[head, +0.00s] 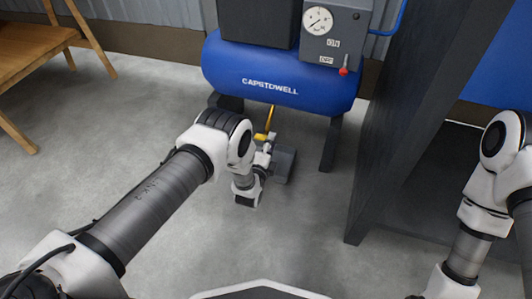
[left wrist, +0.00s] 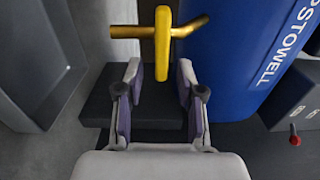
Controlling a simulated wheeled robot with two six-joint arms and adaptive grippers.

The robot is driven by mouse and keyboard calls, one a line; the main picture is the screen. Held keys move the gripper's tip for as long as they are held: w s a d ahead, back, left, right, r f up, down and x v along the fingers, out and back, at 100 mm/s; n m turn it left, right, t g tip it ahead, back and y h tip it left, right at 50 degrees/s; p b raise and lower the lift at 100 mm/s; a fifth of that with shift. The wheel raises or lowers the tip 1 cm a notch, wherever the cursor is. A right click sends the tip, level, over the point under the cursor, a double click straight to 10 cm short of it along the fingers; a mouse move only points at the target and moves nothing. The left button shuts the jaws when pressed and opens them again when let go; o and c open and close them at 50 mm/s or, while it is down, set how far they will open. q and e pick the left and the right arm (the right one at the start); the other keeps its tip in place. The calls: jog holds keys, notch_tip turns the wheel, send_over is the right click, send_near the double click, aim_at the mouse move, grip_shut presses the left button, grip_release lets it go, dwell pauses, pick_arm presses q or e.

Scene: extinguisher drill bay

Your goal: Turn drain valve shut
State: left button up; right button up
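The drain valve is a yellow lever on a yellow pipe (head: 271,116) below the blue compressor tank (head: 280,78). In the left wrist view the lever (left wrist: 163,40) stands upright in the picture, across the horizontal pipe. My left gripper (head: 264,148) is at the valve, under the tank. In the left wrist view its fingers (left wrist: 160,75) are apart. The lever's lower end lies between the fingertips, with a gap showing on each side. My right arm is at the right of the head view; its gripper is out of the picture.
A gauge box (head: 335,32) with a red-knobbed switch (head: 344,70) sits on the tank. A dark panel (head: 405,120) stands to the right. The grey floor left of the tank is clear.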

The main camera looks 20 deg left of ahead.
pick_arm(q)
jog(key=s, duration=1)
jog(key=shift+s+a, duration=0.15)
jog(key=shift+s, duration=0.15)
